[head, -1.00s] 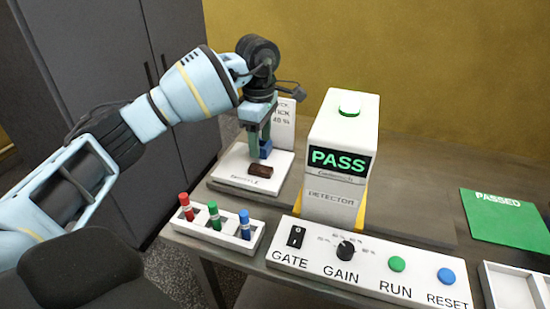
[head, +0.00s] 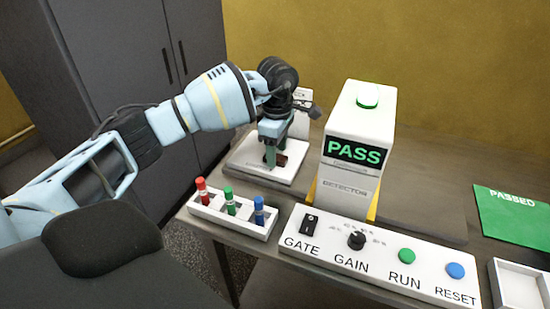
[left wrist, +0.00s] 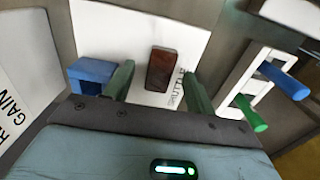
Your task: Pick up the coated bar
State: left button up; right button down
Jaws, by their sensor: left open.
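The coated bar (head: 282,160) is a small dark brown block on a white plate (head: 247,157) at the back left of the bench. My left gripper (head: 275,156) points down over the plate, its green fingers partly in front of the bar. In the left wrist view the bar (left wrist: 161,69) lies between the two open fingers of my left gripper (left wrist: 157,72), with a gap on each side. A blue block (left wrist: 92,73) shows beside one finger. My right gripper is not in view.
A white detector (head: 355,140) showing PASS stands right of the plate. A rack (head: 232,216) with red, green and blue pegs is in front, beside a control panel (head: 380,262). A green PASSED mat (head: 515,215) and white tray (head: 518,285) are at the right.

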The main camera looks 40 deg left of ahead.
pick_arm(q)
jog(key=shift+f, duration=0.55)
jog(key=c, duration=0.8)
jog(key=shift+r, duration=0.1)
jog(key=shift+c, duration=0.2)
notch_tip(320, 180, up, 10)
